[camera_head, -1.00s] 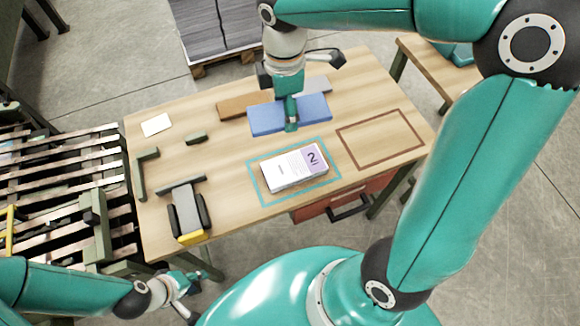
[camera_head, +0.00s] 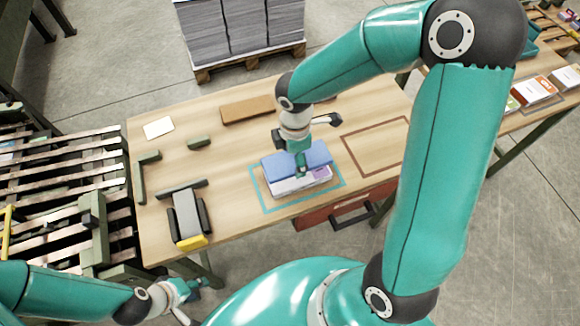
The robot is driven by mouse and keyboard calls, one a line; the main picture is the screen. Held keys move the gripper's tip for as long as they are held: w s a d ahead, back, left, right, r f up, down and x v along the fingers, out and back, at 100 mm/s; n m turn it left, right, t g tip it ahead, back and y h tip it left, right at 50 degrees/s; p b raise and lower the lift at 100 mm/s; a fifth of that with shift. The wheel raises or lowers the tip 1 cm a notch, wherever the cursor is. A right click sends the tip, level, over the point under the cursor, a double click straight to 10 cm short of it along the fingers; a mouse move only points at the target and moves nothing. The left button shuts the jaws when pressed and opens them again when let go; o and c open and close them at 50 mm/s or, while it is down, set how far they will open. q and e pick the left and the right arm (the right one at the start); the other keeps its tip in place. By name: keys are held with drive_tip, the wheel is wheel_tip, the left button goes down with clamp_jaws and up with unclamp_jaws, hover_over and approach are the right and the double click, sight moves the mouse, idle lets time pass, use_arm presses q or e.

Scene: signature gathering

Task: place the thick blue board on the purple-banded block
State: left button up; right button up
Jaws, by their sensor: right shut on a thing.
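The thick blue board (camera_head: 318,152) is over the purple-banded block (camera_head: 290,187) in the middle of the table. The block is white with a purple band at its right end and sits inside the teal outline (camera_head: 262,206). The board covers most of the block's top. I cannot tell whether the board touches the block or is just above it. My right gripper (camera_head: 301,170) is shut on the blue board, reaching down from above. My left gripper (camera_head: 186,290) is off the table at the lower left; its fingers are too small to read.
A brown board (camera_head: 247,109) lies at the back of the table. A brown outline (camera_head: 377,146) to the right is empty. A grey device with a yellow end (camera_head: 189,217) stands at the left front. A white card (camera_head: 158,128) lies at the back left.

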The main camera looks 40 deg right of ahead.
sight(294, 166)
drive_tip(key=shift+f+b, duration=0.35)
drive_tip(key=shift+f, duration=1.65)
drive_tip(key=shift+f, duration=0.15)
drive_tip(key=o, duration=1.2)
drive_tip(key=shift+r, duration=0.2)
wheel_tip(294, 166, up, 12)
drive_tip(key=shift+f+p, duration=0.1)
drive_tip(key=shift+p, duration=0.55)
